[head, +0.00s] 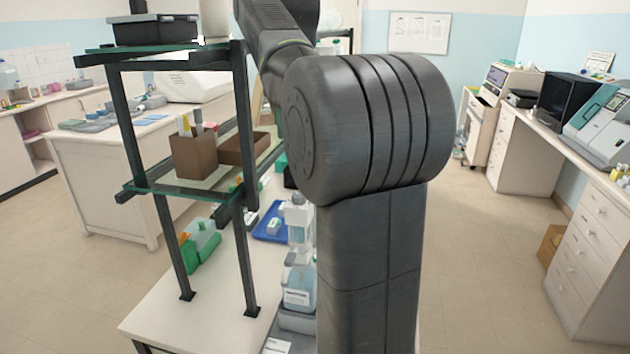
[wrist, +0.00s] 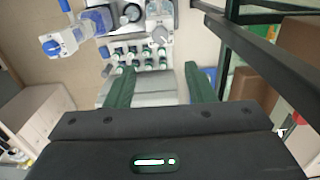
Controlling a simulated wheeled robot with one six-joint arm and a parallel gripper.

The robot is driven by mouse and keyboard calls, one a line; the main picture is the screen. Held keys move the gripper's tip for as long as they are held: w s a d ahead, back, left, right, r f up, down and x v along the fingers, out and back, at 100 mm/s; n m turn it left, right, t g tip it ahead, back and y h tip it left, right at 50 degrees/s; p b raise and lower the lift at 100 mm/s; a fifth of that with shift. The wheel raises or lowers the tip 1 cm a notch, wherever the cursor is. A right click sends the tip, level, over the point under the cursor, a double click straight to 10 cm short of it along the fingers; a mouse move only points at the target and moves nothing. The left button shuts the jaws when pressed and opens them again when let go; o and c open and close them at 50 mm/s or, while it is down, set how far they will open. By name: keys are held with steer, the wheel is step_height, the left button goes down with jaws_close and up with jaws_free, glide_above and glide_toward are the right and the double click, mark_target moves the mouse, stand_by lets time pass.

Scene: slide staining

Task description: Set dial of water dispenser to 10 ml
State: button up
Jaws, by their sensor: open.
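A bottle-top dispenser (head: 298,225) with a white and clear upper body stands on a labelled bottle (head: 299,285) with pale blue liquid, in the head view just left of my arm. My arm hides part of it, and I cannot make out its dial or setting. In the wrist view a clear and white item with blue parts (wrist: 62,42) lies at the upper left; I cannot tell whether it is the dispenser. My gripper (wrist: 160,80) is open, its two green fingers apart with nothing held between them. The head view does not show the gripper.
A dark-framed shelf (head: 180,188) with brown boxes stands left of my arm on the white bench (head: 185,322); its posts also run close along the right of the wrist view (wrist: 265,60). A blue tray (head: 268,226) lies behind. A rack of small bottles (wrist: 138,62) lies beyond my fingers.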

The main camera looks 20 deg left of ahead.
mark_target(299, 199)
step_height(299, 199, down, 14)
steer(key=shift+s+r, duration=0.15)
stand_by(0.4)
steer(key=shift+c, duration=0.2)
steer(key=c, duration=1)
